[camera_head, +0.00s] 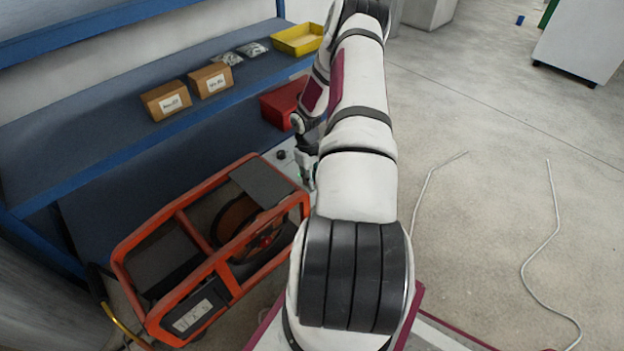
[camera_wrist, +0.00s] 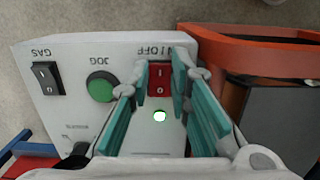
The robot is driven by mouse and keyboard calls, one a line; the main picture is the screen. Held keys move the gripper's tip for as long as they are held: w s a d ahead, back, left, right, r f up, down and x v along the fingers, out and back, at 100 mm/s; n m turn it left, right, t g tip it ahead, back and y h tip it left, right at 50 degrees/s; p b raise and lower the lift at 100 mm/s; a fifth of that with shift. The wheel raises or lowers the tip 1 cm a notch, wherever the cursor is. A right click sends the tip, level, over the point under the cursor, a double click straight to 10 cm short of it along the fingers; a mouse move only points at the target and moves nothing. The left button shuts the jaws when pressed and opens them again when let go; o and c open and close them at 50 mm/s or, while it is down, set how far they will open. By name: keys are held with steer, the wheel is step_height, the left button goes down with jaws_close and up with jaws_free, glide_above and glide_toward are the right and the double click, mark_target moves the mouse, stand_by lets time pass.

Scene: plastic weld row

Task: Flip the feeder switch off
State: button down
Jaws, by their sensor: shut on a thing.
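The feeder switch, a red rocker (camera_wrist: 159,86) marked I and O, sits on the white control panel (camera_wrist: 75,120) below a partly covered label reading OFF. In the head view my gripper (camera_head: 306,172) is over the white panel (camera_head: 284,157) at the end of the orange-framed feeder (camera_head: 205,190); my arm hides much there, and the switch cannot be made out.
A green JOG button (camera_wrist: 101,87) and a black GAS switch (camera_wrist: 46,78) are on the same panel. A blue shelf (camera_head: 60,145) holds two cardboard boxes (camera_head: 167,100) and a yellow bin (camera_head: 298,39). A red bin (camera_head: 283,102) is close behind my gripper.

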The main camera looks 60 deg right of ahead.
steer(key=shift+w+d+f+g+b, duration=0.1)
steer(key=shift+w+d+g+b, duration=0.1)
steer(key=shift+g+b, duration=0.3)
steer(key=shift+a+g, duration=0.1)
steer(key=shift+g, duration=0.3)
steer(key=shift+r, duration=0.2)
steer(key=c, duration=1.5)
jaws_free()
steer(key=shift+r, duration=0.1)
steer(key=v, duration=1.1)
steer(key=shift+w+d+r, duration=0.1)
steer(key=shift+d+r, duration=0.15)
steer(key=shift+r, duration=0.15)
